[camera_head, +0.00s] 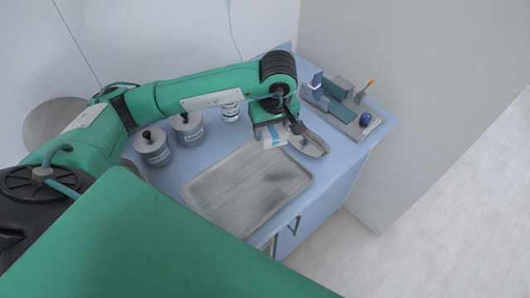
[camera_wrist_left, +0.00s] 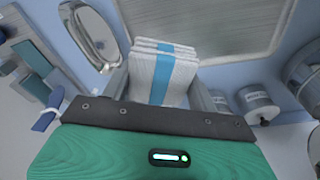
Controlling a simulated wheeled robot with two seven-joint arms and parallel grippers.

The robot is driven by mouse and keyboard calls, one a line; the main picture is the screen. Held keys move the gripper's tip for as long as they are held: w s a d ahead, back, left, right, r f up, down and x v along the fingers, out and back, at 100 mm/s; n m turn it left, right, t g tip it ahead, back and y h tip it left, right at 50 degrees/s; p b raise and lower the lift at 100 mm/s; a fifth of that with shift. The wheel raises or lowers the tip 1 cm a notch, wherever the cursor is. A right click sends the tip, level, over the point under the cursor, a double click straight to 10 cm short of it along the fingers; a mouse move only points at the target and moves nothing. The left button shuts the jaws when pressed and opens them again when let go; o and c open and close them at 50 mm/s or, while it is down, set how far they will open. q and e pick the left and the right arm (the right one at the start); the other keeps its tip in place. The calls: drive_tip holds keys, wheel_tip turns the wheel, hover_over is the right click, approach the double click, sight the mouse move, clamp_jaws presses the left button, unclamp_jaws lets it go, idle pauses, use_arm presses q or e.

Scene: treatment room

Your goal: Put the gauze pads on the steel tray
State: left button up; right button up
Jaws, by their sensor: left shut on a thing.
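My left gripper (camera_head: 278,124) reaches in over the blue counter and is shut on the gauze pads (camera_head: 270,135). The gauze pads are a white stack with a blue band, and show large between the fingers in the left wrist view (camera_wrist_left: 163,72). The steel tray (camera_head: 245,188) is a wide, shallow rectangle on the counter, and its inside looks empty. In the head view the gripper and pads are at the tray's upper right edge. In the left wrist view the tray (camera_wrist_left: 205,22) lies beyond the pads. My right gripper is not in view.
A kidney-shaped steel dish (camera_head: 312,143) sits right of the pads, close to the gripper. Lidded steel jars (camera_head: 154,153) and a white labelled container (camera_head: 231,112) stand left of it. A grey organizer (camera_head: 343,115) with small items is at the back right. The counter's front edge (camera_head: 330,190) is clear.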

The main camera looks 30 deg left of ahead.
sight(270, 168)
use_arm(q)
wheel_tip(270, 168, down, 15)
drive_tip(key=p, duration=0.4)
drive_tip(key=shift+s+r, duration=0.1)
drive_tip(key=shift+f, duration=0.25)
drive_tip(key=o, duration=0.9)
drive_tip(key=shift+o, duration=0.2)
